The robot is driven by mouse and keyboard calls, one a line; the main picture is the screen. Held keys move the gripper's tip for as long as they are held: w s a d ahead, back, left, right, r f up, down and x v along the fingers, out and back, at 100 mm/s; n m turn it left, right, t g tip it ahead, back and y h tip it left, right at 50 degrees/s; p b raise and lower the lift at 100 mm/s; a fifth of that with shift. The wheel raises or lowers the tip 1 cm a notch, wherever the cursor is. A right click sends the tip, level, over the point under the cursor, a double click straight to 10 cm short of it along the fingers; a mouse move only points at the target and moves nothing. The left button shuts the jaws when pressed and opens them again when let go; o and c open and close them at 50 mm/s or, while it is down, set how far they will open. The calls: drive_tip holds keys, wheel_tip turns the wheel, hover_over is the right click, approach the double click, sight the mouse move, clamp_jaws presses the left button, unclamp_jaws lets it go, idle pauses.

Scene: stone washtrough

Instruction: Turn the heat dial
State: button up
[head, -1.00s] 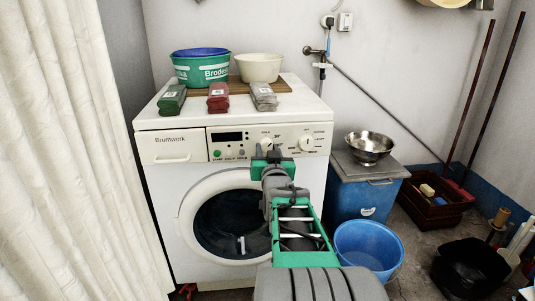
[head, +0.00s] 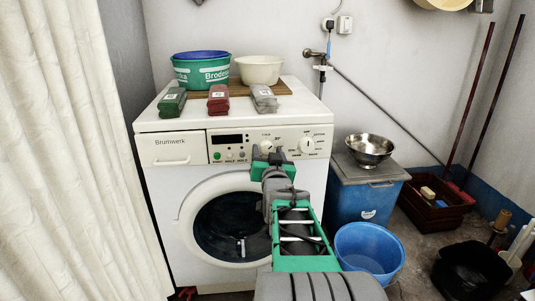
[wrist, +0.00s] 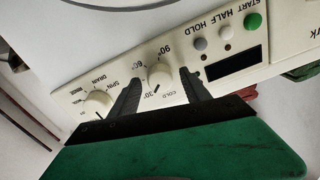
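The heat dial (head: 267,146) is a round cream knob on the washing machine's front panel, marked COLD, 30 and 90. In the wrist view the heat dial (wrist: 160,74) shows between my two fingers, and its dark mark points towards the COLD and 30 side. My gripper (head: 268,154) is in front of the panel at this dial. It is open in the wrist view (wrist: 161,88), with one dark finger on each side of the knob and gaps visible. I cannot tell whether either finger touches it.
A second dial (head: 307,145), marked SPIN and DRAIN, sits to the right. Buttons and a dark display (head: 227,138) are to the left. Packets and basins (head: 259,69) stand on top. A blue bucket (head: 368,249) stands at lower right.

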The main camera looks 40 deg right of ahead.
drive_tip(key=p+v, duration=0.2)
drive_tip(key=v, duration=0.5)
drive_tip(key=shift+s+a, duration=0.25)
drive_tip(key=shift+s, duration=0.05)
